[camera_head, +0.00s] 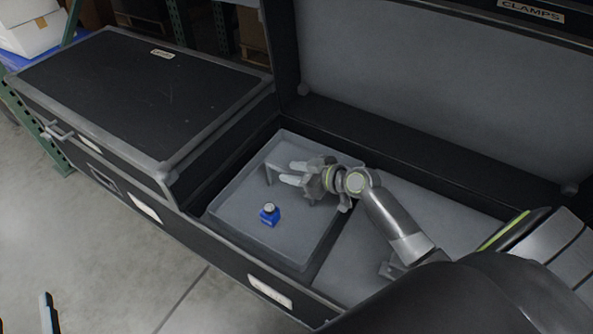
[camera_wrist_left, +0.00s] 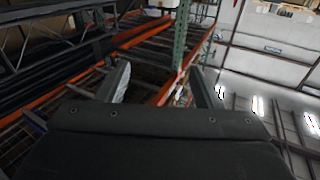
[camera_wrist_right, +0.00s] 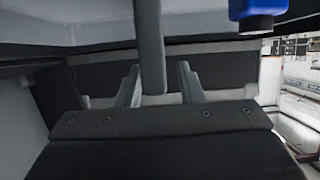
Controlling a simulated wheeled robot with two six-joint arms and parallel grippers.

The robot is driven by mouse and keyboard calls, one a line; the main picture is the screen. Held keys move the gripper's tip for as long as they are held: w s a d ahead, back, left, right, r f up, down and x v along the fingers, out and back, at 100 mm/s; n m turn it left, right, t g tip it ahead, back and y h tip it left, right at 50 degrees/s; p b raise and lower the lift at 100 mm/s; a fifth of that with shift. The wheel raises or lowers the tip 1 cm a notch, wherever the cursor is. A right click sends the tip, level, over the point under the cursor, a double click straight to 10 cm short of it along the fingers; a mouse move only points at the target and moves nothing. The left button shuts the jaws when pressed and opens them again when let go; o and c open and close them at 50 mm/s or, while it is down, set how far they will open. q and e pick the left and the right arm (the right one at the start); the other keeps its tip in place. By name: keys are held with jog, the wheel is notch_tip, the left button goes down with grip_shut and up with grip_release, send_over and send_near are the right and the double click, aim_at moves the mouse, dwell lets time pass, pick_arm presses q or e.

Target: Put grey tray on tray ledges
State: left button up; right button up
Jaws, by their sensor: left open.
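The grey tray (camera_head: 232,208) lies inside the left part of an open black case, with a grey handle (camera_head: 283,166) standing up from it. My right gripper (camera_head: 290,173) is over the tray at the handle. In the right wrist view its fingers (camera_wrist_right: 158,85) are apart, with a grey bar (camera_wrist_right: 150,40), seemingly the handle, between them and a gap visible at the right finger. My left gripper (camera_wrist_left: 163,80) is open and empty, facing shelving. In the head view only a small part, seemingly of it, shows at lower left. I cannot make out the ledges.
A small blue item (camera_head: 269,216) with a grey top stands on the tray. The open case's lid (camera_head: 430,75) rises behind. A closed black case (camera_head: 130,95) stands at left. A grey panel (camera_head: 350,262) lies right of the tray. Floor at lower left is clear.

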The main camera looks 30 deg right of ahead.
jog(key=p+v, duration=0.2)
jog(key=v, duration=0.9)
pick_arm(q)
jog(key=s+f+g, duration=0.2)
jog(key=f+g, duration=0.1)
jog(key=f, duration=0.2)
jog(key=s+d+f+g+h, duration=0.1)
jog(key=s+f+g, duration=0.1)
jog(key=f+g, duration=0.2)
jog(key=shift+s+f+n, duration=0.3)
jog(key=shift+s+f, duration=0.05)
jog(key=shift+f, duration=0.6)
pick_arm(e)
jog(key=s+a+m+h, duration=0.2)
jog(key=s+m+h, duration=0.1)
jog(key=s, duration=0.4)
jog(key=s+a+m+h, duration=0.2)
jog(key=s+m+h, duration=0.2)
jog(key=s, duration=0.2)
jog(key=shift+s+a, duration=0.4)
